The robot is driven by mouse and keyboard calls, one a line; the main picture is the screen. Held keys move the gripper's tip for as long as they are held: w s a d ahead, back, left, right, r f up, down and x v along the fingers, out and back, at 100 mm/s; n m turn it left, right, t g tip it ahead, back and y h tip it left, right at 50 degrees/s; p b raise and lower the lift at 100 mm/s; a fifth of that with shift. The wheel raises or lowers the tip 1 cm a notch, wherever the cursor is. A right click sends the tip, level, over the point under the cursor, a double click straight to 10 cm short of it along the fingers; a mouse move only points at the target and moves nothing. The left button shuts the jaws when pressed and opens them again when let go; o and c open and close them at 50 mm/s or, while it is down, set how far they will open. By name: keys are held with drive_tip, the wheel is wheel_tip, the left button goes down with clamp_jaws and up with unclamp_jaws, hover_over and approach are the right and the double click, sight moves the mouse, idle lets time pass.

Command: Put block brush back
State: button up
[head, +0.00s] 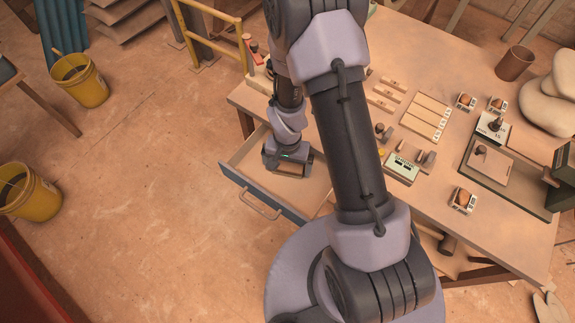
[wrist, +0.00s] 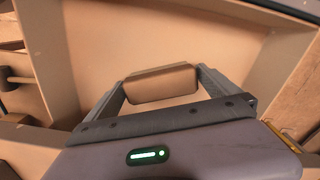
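My gripper (head: 287,166) is low over the open drawer (head: 240,178) at the left end of the workbench, pointing down into it. In the wrist view a brown block (wrist: 161,86), which looks like the block brush, sits between my two fingers. The fingers meet its two ends, so the gripper appears shut on it. Its bristles cannot be made out. The drawer's pale wooden floor (wrist: 170,40) and walls surround it. I cannot tell whether the block touches the floor. In the head view the block is mostly hidden by my gripper.
The workbench (head: 420,60) carries wooden strips, a green-and-white box (head: 402,168), small boxes and a dark tray. A brown cup (head: 514,63) and pale sacks (head: 551,95) stand at the right. Yellow buckets (head: 80,82) stand on the floor at left. The floor before the drawer is clear.

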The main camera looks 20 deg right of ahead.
wheel_tip(320, 180, up, 12)
drive_tip(key=p, duration=0.5)
wheel_tip(320, 180, up, 12)
drive_tip(key=t, duration=0.2)
hover_over(288, 166)
drive_tip(key=s+a+r+n+t+y, duration=0.1)
drive_tip(key=s+a+r+t, duration=0.1)
drive_tip(key=s+r, duration=0.4)
drive_tip(key=s+a+r+n+t+y, duration=0.1)
drive_tip(key=s+r, duration=0.5)
drive_tip(key=r, duration=0.6)
drive_tip(key=shift+s+a+r+t, duration=0.25)
drive_tip(key=shift+s+a+t, duration=0.15)
drive_tip(key=shift+a, duration=0.1)
drive_tip(key=shift+w, duration=0.1)
